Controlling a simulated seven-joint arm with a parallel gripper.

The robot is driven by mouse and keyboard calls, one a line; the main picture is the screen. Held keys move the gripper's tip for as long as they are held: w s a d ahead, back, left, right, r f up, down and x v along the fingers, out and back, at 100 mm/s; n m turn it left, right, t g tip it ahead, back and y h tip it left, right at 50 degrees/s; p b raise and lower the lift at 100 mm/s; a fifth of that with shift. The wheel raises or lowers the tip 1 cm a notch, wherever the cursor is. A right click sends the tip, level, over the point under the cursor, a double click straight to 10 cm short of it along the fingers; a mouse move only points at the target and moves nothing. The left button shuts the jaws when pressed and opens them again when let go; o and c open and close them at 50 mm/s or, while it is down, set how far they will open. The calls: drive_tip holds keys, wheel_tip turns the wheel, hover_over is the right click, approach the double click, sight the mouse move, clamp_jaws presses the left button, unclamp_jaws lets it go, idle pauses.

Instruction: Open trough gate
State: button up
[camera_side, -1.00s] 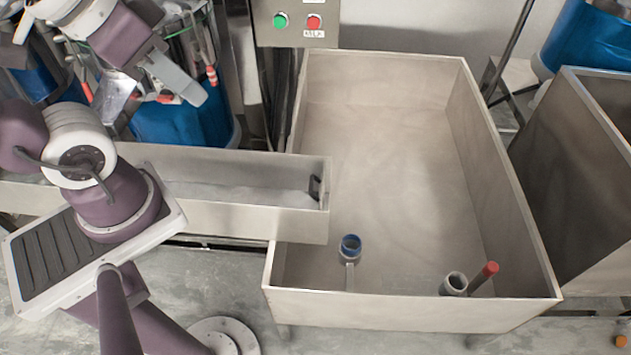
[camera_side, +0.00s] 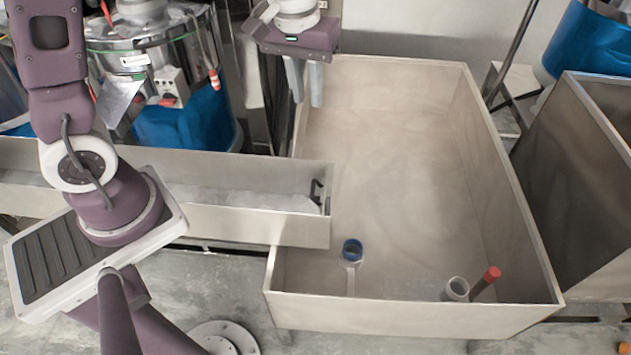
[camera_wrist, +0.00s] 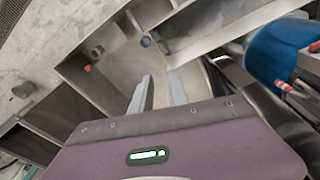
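The metal trough (camera_side: 255,222) runs in from the left and ends over the near left side of a large metal bin. A dark handle (camera_side: 317,192) stands at the trough's right end, where the gate seems to be; I cannot make out the gate plate itself. White material lies inside the trough. My gripper (camera_side: 307,103) is above the bin's far left corner, beyond and well above the handle, pointing down. Its two grey fingers are apart with nothing between them; they also show apart in the wrist view (camera_wrist: 161,84). The handle is not clear in the wrist view.
The large bin (camera_side: 410,312) holds a blue-rimmed tool (camera_side: 352,252), a grey cup-like piece (camera_side: 456,289) and a red-handled tool (camera_side: 487,280). A steel and blue machine (camera_side: 185,125) stands behind the trough. Another metal bin (camera_side: 580,160) is at the right.

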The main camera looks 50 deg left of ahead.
drive_tip(key=n+g, duration=0.2)
approach(313, 187)
drive_tip(key=shift+n+g+y, duration=0.6)
drive_tip(key=shift+n+y, duration=0.1)
drive_tip(key=shift+y, duration=0.1)
drive_tip(key=x, duration=0.5)
drive_tip(key=w+d+x, duration=0.1)
drive_tip(key=x, duration=0.1)
drive_tip(key=shift+d+f, duration=0.1)
drive_tip(key=shift+f, duration=0.4)
clamp_jaws()
